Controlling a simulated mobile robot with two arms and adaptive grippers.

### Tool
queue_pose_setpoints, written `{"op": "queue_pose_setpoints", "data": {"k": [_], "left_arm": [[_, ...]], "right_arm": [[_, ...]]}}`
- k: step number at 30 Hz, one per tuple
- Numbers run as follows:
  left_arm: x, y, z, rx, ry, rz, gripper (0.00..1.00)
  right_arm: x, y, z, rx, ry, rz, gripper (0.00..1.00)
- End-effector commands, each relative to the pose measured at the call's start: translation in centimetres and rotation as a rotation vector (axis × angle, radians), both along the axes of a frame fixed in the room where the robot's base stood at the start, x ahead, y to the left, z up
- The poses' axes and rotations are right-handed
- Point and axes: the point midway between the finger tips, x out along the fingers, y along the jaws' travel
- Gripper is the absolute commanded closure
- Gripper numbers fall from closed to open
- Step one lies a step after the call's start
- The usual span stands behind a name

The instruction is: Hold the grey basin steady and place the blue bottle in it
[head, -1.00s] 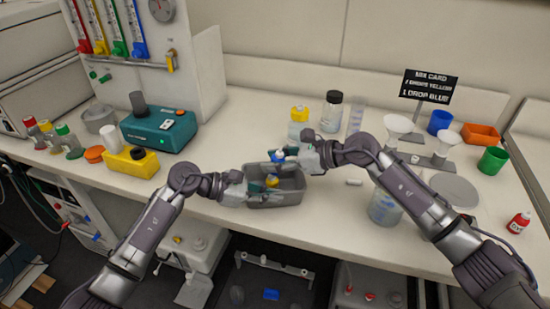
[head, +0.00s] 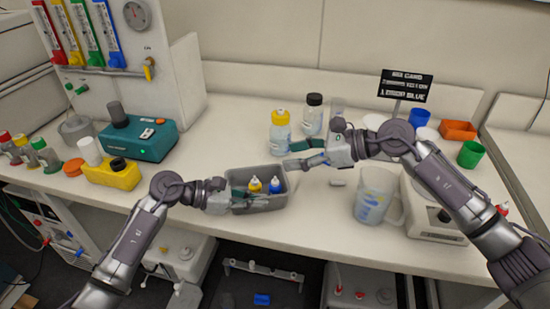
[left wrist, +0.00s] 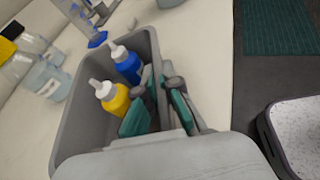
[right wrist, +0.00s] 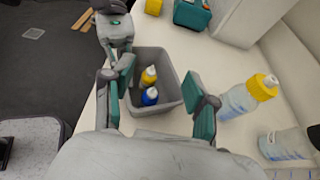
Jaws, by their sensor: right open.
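The grey basin (head: 260,204) stands at the front of the bench, and its wall also shows in the left wrist view (left wrist: 80,124). The blue bottle (head: 275,186) stands in the basin beside a yellow bottle (head: 254,186), both with white nozzles. Both also show in the left wrist view, blue (left wrist: 127,66) and yellow (left wrist: 112,99). My left gripper (left wrist: 158,104) is shut on the basin's wall, one finger inside and one outside. My right gripper (head: 305,154) is open and empty, above and behind the basin's right end; its spread fingers show in the right wrist view (right wrist: 157,95).
A yellow-capped bottle (head: 280,134) and a black-capped bottle (head: 312,115) stand behind the basin. A clear jug (head: 372,196) stands to the right, near a small white piece (head: 338,183). A teal device (head: 137,137) and a yellow block (head: 112,175) stand left.

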Motion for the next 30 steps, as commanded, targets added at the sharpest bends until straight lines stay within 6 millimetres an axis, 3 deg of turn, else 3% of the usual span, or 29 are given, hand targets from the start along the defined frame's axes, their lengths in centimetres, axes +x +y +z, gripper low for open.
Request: {"op": "queue_pose_setpoints", "data": {"k": [5, 14, 20, 30], "left_arm": [[0.0, 0.0, 0.1, -0.001, -0.001, 0.0, 1.0], [0.0, 0.0, 0.1, -0.001, -0.001, 0.0, 1.0], [0.0, 0.0, 0.0, 0.0, -0.001, 0.001, 0.65], [0.0, 0.3, 0.1, 0.0, -0.001, 0.001, 0.65]], "right_arm": [[-0.5, -1.5, 0.6, 0.0, 0.0, -0.001, 0.42], [-0.6, -1.7, 0.8, 0.0, 0.0, 0.001, 0.42], [-0.6, -1.7, 0.8, 0.0, 0.0, 0.001, 0.42], [-0.6, -1.7, 0.8, 0.0, 0.0, 0.001, 0.42]]}}
